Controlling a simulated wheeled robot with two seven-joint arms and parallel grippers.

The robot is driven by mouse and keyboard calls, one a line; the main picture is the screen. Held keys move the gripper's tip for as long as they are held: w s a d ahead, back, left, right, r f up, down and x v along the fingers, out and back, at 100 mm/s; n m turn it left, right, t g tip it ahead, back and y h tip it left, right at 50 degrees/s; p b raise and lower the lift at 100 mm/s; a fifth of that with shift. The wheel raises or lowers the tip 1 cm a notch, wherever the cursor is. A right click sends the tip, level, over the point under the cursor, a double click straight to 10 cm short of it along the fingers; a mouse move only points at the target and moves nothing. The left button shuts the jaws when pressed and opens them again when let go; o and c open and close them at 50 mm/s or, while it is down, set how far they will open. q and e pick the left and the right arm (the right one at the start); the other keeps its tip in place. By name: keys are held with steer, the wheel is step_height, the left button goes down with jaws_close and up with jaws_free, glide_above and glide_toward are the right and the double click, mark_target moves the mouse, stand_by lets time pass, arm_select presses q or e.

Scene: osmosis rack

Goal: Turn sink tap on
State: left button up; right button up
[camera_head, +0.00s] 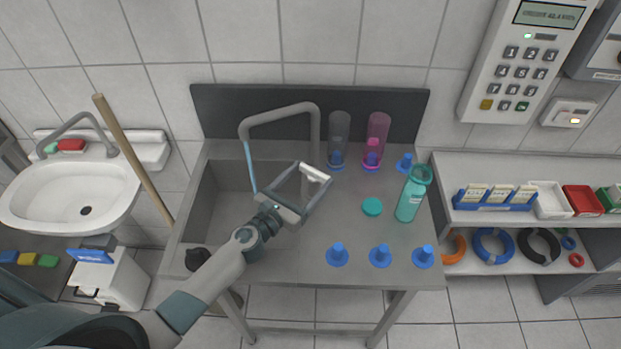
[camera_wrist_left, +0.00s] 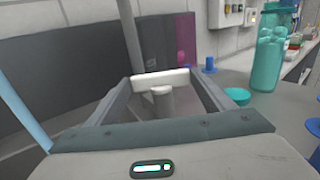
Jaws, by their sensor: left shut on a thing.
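The grey sink tap (camera_head: 280,113) arches over the sunken basin (camera_head: 222,195) of the steel bench. A thin light-blue stream (camera_head: 250,168) runs down from its spout; it also shows at the left of the left wrist view (camera_wrist_left: 22,115). My left gripper (camera_head: 314,172) is at the foot of the tap, its pale fingertips together. In the left wrist view, a small grey tap lever (camera_wrist_left: 161,98) shows at the fingertips, and the gripper is shut on it. The fingertips partly hide the lever. My right gripper is not in view.
Right of the tap stand a grey tumbler (camera_head: 339,130), a pink tumbler (camera_head: 378,130), a teal bottle (camera_head: 412,196) and a teal lid (camera_head: 372,206). Several blue stoppers (camera_head: 337,254) line the front. A wooden stick (camera_head: 130,155) leans left of the bench, near a white washbasin (camera_head: 65,195).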

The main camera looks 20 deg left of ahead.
arm_select(q)
steer(key=shift+w+a+m+g+h+b, duration=0.15)
steer(key=shift+m+g+h+b, duration=0.35)
steer(key=shift+h, duration=0.4)
steer(key=shift+a+m+g+h+b, duration=0.15)
steer(key=shift+m+g+h+b, duration=0.1)
steer(key=shift+m+h, duration=0.55)
steer(key=o, duration=1)
steer(key=shift+o, duration=0.2)
steer(key=shift+s+a+f, duration=0.15)
steer(key=shift+s+a, duration=0.1)
steer(key=shift+s, duration=0.2)
steer(key=b+v, duration=0.7)
steer(key=v, duration=0.9)
steer(key=shift+a, duration=0.3)
